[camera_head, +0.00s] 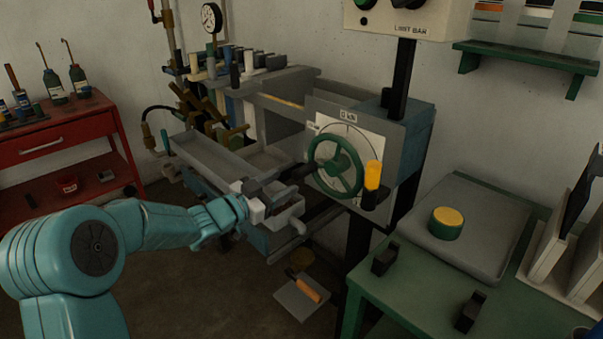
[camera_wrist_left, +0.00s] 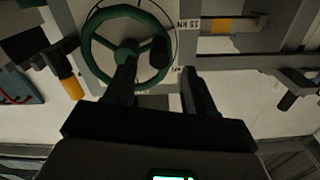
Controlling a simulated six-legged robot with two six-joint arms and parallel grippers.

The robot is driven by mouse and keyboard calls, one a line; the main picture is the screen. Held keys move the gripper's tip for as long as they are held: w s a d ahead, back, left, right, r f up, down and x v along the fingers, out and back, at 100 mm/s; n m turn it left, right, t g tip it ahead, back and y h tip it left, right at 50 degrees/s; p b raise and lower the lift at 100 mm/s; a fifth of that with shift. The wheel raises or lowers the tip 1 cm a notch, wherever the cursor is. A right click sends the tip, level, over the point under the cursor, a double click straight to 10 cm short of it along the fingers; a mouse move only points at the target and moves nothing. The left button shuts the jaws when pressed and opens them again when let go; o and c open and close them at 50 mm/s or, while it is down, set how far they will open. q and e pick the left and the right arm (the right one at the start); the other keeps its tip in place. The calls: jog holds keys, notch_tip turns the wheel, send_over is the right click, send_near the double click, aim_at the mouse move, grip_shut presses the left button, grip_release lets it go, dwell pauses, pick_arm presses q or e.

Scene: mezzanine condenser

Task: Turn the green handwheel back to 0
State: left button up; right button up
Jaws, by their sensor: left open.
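The green handwheel (camera_head: 336,166) stands upright in front of a white dial plate (camera_head: 366,145) on the grey machine. It also shows in the left wrist view, with its rim, spokes and hub (camera_wrist_left: 127,50). A dark knob (camera_wrist_left: 159,51) sits near its rim. My left gripper (camera_head: 300,180) is open at the wheel's left side. In the left wrist view its jaws (camera_wrist_left: 160,72) are spread, one finger overlapping the lower spoke and rim, the other to the right of the rim. I cannot tell whether a finger touches the wheel. My right gripper is out of view.
A yellow grip (camera_head: 373,174) on a black block stands just right of the wheel. A black post (camera_head: 402,80) rises behind. A green table (camera_head: 410,285) with a grey tray and yellow-topped button is at right. A red cart (camera_head: 60,140) is at left.

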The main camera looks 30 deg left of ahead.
aim_at(302, 174)
pick_arm(q)
jog(key=x, duration=0.7)
jog(key=shift+w+d, duration=0.1)
jog(key=shift+w, duration=0.15)
jog(key=shift+f, duration=0.1)
grip_shut()
